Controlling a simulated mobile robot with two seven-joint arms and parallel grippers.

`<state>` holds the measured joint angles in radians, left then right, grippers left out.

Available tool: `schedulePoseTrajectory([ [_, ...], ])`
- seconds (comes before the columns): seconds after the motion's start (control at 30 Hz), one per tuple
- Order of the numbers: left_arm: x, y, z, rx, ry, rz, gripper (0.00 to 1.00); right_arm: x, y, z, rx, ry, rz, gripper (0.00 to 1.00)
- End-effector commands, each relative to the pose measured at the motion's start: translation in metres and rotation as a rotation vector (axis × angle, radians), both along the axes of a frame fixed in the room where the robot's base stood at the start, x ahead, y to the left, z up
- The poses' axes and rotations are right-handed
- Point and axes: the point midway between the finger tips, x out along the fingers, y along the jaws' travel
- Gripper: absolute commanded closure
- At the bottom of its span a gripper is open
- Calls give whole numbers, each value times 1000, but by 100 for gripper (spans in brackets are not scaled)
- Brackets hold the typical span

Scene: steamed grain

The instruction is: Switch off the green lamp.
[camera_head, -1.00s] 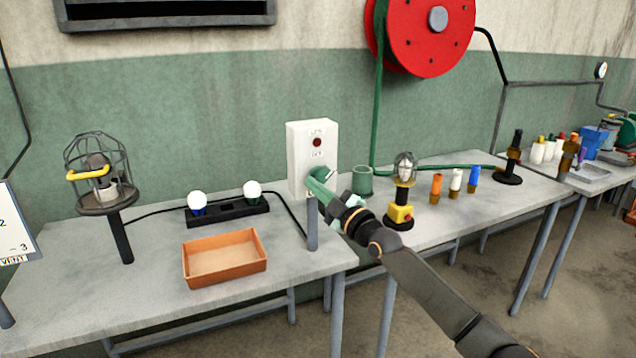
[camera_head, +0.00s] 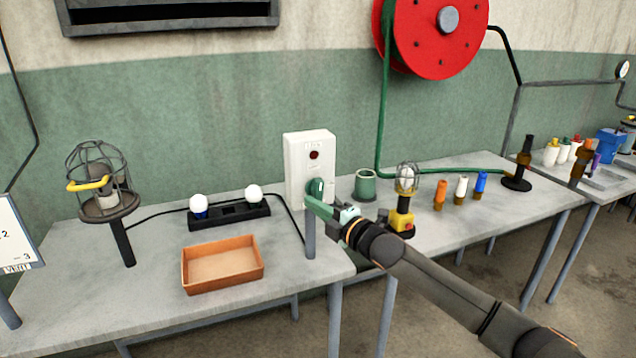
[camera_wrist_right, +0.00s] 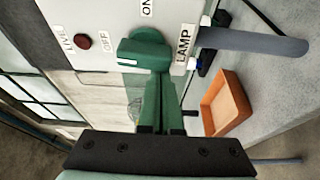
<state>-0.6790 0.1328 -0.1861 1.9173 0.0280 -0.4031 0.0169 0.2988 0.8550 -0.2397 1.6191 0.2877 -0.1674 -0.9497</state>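A white switch box (camera_head: 295,160) stands at the back of the table with a green knob (camera_head: 317,187) on its face. In the right wrist view the knob (camera_wrist_right: 145,48) sits among the labels OFF, ON and LAMP. My right gripper (camera_head: 312,203) has green fingers just below the knob. In the wrist view its fingers (camera_wrist_right: 158,80) are close together, with the tips at the knob's edge; I cannot tell if they touch it. A caged lamp (camera_head: 407,178) with a yellow and red base stands right of the box. My left gripper is out of view.
An orange tray (camera_head: 222,280) lies on the table, with a black strip holding two bulbs (camera_head: 229,213) behind it. A larger caged lamp (camera_head: 107,180) stands at left. A green cup (camera_head: 365,185) and several coloured bottles (camera_head: 460,188) are at right. A red reel (camera_head: 435,35) hangs above.

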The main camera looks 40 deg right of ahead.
Motion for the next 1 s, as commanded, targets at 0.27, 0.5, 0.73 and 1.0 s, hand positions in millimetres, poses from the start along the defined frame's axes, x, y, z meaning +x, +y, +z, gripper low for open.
schedulePoseTrajectory([
  [0.27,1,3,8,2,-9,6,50,0,-2,-1,-66,17,-2,100],
  [0.5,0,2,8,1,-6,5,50,0,-2,-1,-75,18,-2,100],
  [0.73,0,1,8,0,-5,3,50,0,-2,-1,-74,18,-2,100],
  [1.0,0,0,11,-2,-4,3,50,1,-1,0,-73,17,-2,100],
])
